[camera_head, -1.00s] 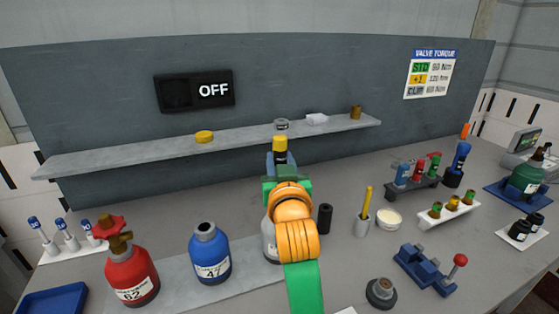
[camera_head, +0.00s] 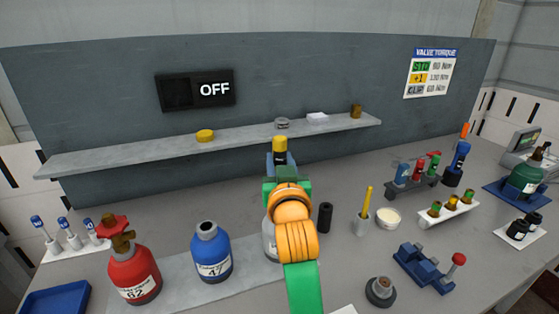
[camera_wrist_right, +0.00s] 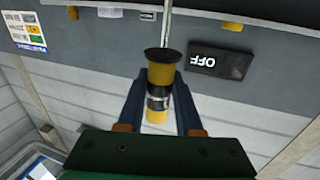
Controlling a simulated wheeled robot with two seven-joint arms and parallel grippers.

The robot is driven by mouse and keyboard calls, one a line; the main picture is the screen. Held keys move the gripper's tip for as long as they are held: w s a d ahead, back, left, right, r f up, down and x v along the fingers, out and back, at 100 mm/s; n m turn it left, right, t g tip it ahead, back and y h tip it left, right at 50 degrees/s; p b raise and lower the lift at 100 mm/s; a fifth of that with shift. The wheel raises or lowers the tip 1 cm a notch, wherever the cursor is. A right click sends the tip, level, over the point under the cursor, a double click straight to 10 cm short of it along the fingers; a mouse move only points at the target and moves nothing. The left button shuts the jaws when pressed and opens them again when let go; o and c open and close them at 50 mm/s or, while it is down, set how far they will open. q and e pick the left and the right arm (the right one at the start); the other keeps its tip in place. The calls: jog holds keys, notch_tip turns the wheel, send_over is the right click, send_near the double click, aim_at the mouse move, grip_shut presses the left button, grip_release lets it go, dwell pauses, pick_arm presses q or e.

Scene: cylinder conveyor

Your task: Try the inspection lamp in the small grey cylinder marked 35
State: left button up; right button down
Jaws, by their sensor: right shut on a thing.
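My right gripper (camera_head: 280,158) is raised above the bench, shut on a yellow and black cylindrical piece (camera_head: 280,144), which looks like the inspection lamp. In the right wrist view the piece (camera_wrist_right: 160,75) stands between the two fingers, with a dark round end and a black and silver middle band. A light grey cylinder (camera_head: 268,240) stands on the bench behind my right arm. The arm hides most of it, and I cannot read its mark or see its opening. My left gripper is not in view.
A blue cylinder marked 47 (camera_head: 211,254) and a red one marked 62 (camera_head: 133,272) stand left of the grey one. A shelf (camera_head: 110,157) runs behind.

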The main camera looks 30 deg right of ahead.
aim_at(280, 145)
jog(key=shift+f+b, duration=2.2)
jog(key=shift+f, duration=0.6)
jog(key=shift+r, duration=0.1)
notch_tip(280, 145, up, 10)
jog(key=p, duration=1.1)
dwell(0.5)
